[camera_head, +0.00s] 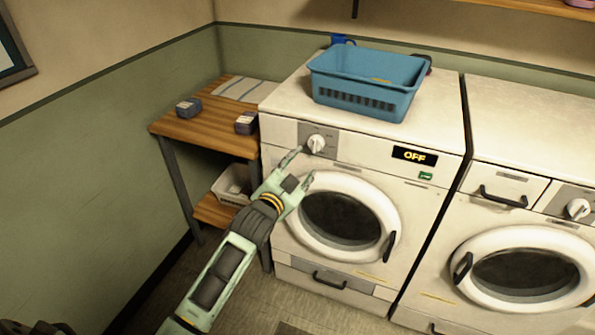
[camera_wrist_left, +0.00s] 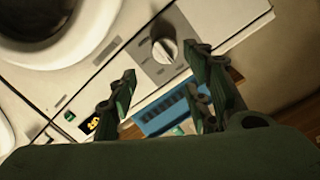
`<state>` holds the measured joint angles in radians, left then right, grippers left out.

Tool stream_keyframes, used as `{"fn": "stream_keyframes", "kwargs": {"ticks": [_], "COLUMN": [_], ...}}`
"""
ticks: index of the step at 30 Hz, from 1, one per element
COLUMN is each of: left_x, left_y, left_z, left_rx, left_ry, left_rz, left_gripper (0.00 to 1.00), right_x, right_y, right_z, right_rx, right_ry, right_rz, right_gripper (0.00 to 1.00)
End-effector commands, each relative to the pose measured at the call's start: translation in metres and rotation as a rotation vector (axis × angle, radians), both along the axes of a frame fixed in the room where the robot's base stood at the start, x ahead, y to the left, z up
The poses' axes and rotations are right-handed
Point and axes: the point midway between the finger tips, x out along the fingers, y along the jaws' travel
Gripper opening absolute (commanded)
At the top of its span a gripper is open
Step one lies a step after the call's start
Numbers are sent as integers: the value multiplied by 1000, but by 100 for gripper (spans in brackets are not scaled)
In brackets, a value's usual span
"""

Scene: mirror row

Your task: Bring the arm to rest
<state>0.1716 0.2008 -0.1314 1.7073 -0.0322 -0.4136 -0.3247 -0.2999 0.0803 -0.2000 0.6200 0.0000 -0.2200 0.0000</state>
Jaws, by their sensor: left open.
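My left gripper (camera_head: 300,170) is in front of the left washing machine (camera_head: 440,205), just below and beside its white dial (camera_head: 316,143). Its fingers are spread apart with nothing between them. In the left wrist view the open fingers (camera_wrist_left: 165,95) point toward the machine's front, and the dial (camera_wrist_left: 164,51) shows beyond them, apart from the fingertips as far as I can tell. The display (camera_head: 414,155) reads OFF, with a small green button (camera_head: 426,176) below it. The round door (camera_head: 342,217) is shut. My right gripper is not in view.
A blue basket (camera_head: 368,85) stands on the left machine. A second washing machine (camera_head: 530,120) stands to the right. A wooden side table (camera_head: 205,132) at the left holds small dark boxes and a folded cloth (camera_head: 240,88); a white bin (camera_head: 233,185) sits on its lower shelf.

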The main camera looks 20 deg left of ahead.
Motion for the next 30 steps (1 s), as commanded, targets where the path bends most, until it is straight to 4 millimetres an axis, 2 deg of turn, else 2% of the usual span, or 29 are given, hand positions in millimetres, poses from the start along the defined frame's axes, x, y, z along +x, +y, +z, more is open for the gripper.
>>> {"fn": "stream_keyframes", "kwargs": {"ticks": [6, 19, 21, 23, 26, 29, 30], "left_x": [-13, -14, -14, -16, -24, -42, -53], "left_y": [1, 1, 1, 1, 3, 4, 5], "left_z": [2, 1, -5, -21, -69, -138, -169], "left_rx": [0, -1, -3, -9, -29, -59, -70], "left_ry": [0, 1, 12, 39, 120, 237, 288], "left_rz": [0, -1, 1, 4, 13, 28, 35], "left_gripper": [45, 45, 45, 45, 45, 45, 45], "right_x": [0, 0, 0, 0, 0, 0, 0], "right_y": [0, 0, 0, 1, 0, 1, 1], "right_z": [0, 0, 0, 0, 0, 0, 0], "right_rx": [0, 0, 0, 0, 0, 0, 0], "right_ry": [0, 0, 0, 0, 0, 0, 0], "right_rz": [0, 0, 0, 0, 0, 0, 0], "right_gripper": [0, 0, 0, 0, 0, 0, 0]}}
